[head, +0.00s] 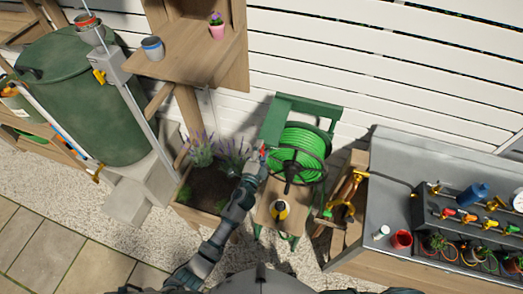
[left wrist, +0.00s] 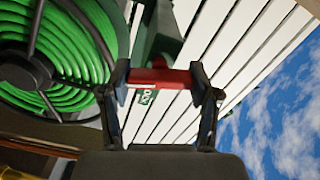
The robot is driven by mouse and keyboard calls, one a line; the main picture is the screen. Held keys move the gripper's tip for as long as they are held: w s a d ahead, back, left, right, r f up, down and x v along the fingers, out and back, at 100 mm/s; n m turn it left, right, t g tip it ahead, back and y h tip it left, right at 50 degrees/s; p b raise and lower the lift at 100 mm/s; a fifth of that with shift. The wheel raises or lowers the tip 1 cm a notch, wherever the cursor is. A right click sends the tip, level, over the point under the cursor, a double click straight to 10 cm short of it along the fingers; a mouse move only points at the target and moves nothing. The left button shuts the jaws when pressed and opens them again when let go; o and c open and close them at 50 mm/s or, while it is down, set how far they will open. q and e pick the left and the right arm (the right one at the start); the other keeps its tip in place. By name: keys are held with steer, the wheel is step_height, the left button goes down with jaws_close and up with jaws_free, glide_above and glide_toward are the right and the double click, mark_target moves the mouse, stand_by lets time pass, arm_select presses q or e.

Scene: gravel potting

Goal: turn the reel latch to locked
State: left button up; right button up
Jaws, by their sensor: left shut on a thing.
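The hose reel (head: 302,141), a green frame with coiled green hose and a dark spoked wheel, stands against the white wall. Its red latch (head: 264,152) is at the reel's left side. My left gripper (head: 261,157) reaches up to it and is shut on it. In the left wrist view the red latch (left wrist: 160,78) lies crosswise between the two fingers of my left gripper (left wrist: 160,86). The reel's coiled hose and wheel (left wrist: 55,55) fill the left of that view. A small green label (left wrist: 147,97) shows below the latch, its text unreadable. My right gripper is not in view.
A wooden planter with lavender (head: 205,180) stands left of my left arm. A wooden stand with a yellow and black item (head: 280,210) is below the reel. A wooden crate (head: 350,165) and a grey-topped bench (head: 410,165) are to the right. A green barrel (head: 80,105) stands far left.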

arm_select(q)
steer(key=shift+f+m, duration=0.15)
steer(key=shift+m, duration=0.8)
steer(key=shift+f+m, duration=0.1)
steer(key=shift+m, duration=0.85)
steer(key=shift+s+f, duration=0.1)
steer(key=o, duration=1.2)
steer(key=shift+d, duration=0.1)
steer(key=shift+c, duration=0.2)
steer(key=v, duration=1.1)
steer(key=shift+s, duration=0.35)
